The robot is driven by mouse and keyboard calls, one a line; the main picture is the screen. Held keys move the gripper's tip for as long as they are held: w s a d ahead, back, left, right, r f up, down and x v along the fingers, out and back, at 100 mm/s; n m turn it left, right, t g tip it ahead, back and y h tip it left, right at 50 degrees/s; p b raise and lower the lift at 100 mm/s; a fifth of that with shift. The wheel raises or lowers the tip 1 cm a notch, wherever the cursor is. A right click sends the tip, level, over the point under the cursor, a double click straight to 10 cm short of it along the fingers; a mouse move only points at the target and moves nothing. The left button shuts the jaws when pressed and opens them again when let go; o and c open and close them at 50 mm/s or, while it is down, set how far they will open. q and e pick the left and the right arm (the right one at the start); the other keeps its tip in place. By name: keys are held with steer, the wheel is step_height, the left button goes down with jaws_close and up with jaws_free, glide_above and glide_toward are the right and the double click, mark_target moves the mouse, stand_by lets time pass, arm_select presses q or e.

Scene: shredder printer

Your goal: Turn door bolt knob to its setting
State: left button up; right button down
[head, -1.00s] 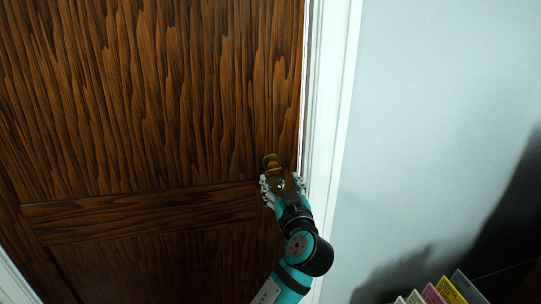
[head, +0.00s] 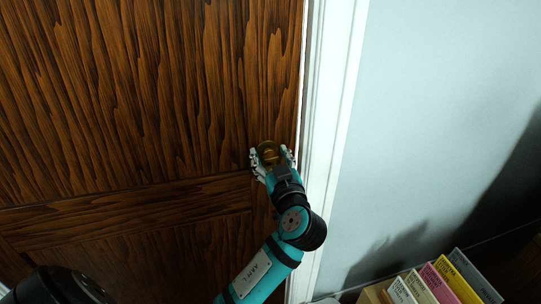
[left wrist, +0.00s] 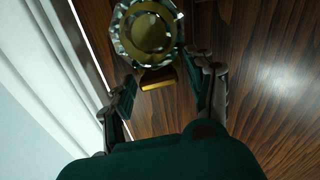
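The brown wooden door shows a round, faceted knob with a brass middle (left wrist: 148,32) at the top of the left wrist view. A small brass piece (left wrist: 157,78), perhaps the bolt knob, sits just below it in that view. In the head view brass (head: 268,151) shows between the fingers, and I cannot tell the two parts apart there. My left gripper (head: 271,158) is at this hardware near the door's right edge. Its fingers are apart, on either side of the small brass piece in the left wrist view (left wrist: 162,88). Contact is unclear. My right gripper is not in view.
The white door frame (head: 328,130) runs close to the right of the hardware. A pale wall (head: 440,110) lies beyond it. Several colored books or folders (head: 437,283) stand at the lower right. The door (head: 130,100) is bare to the left.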

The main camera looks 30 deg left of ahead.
arm_select(q)
steer(key=c, duration=1)
steer(key=shift+f+m+b, duration=0.15)
steer(key=shift+m+b, duration=0.25)
steer(key=shift+m, duration=0.4)
steer(key=o, duration=1.2)
steer(key=v, duration=0.7)
steer(key=shift+d, duration=0.15)
steer(key=shift+s, duration=0.1)
